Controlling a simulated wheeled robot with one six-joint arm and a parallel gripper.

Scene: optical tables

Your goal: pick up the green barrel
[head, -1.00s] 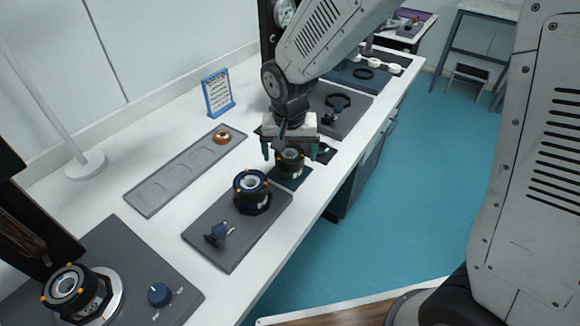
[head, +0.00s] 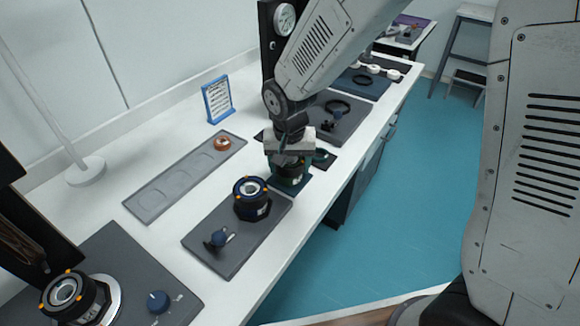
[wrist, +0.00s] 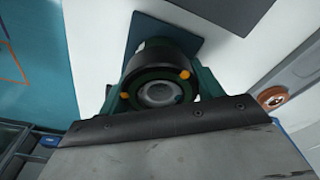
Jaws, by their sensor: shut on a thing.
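The green barrel (head: 291,177) is a short dark cylinder with a green band and orange dots. In the head view it stands on a small dark green mat (head: 303,183) on the white table. My gripper (head: 290,165) is over it from above, with its fingers down at the barrel's sides. In the wrist view the barrel (wrist: 160,80) sits between the two green fingers, its round opening facing the camera. My gripper (wrist: 158,88) is shut on it. The gripper body hides part of the barrel's top in the head view.
A blue-ringed barrel (head: 251,196) stands close by on a grey plate (head: 225,258) with a small blue knob. A shallow grey tray (head: 165,190) holds a copper ring (head: 222,143). A blue-framed sign (head: 218,100) stands behind. Another dark plate with a black ring lies beyond the gripper.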

